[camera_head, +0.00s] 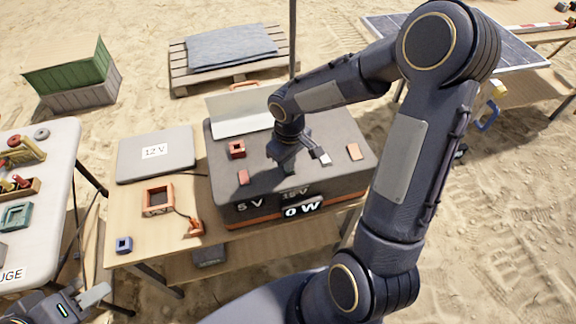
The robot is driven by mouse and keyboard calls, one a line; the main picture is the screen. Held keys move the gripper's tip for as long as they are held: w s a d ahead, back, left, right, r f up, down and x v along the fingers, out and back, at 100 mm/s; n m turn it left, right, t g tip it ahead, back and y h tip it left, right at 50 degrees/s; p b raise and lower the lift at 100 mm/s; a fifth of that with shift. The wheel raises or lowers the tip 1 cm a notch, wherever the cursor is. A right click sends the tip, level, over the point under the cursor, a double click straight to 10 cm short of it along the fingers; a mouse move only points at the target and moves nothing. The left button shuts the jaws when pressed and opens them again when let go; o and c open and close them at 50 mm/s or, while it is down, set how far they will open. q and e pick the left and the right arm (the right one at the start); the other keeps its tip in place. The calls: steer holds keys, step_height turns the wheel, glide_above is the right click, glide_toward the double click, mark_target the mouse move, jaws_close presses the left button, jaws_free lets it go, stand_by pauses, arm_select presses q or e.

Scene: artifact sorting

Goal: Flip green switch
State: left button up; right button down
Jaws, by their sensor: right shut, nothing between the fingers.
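I cannot make out a green switch; part of the box top is hidden behind my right gripper. My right gripper (299,158) is over the middle of the box top, shut and empty. Whether it touches the box is unclear. Small red pieces (237,149) and (244,177) lie left of it, and an orange piece (354,151) lies right of it. My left gripper (86,301) is at the bottom left, its opening unclear.
A grey 12 V case (155,153), an orange square frame (158,199) and a small blue block (124,244) are on the table left of the box. A pole (292,40) stands behind it. A white side table (62,150) holds tools.

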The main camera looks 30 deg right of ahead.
steer(key=shift+f, duration=0.25)
steer(key=shift+r, duration=0.1)
steer(key=shift+r+p, duration=2.6)
steer(key=shift+r, duration=0.9)
steer(key=s+a+r+m+t+y, duration=0.2)
steer(key=s+r, duration=0.4)
steer(key=s, duration=0.2)
steer(key=s+a+r+m+t+y, duration=0.1)
steer(key=s+a+r+m+t, duration=0.1)
steer(key=s+r, duration=0.4)
steer(key=s+m+t, duration=0.1)
steer(key=s, duration=0.2)
steer(key=shift+r+t+y, duration=0.3)
steer(key=shift+r+y, duration=0.1)
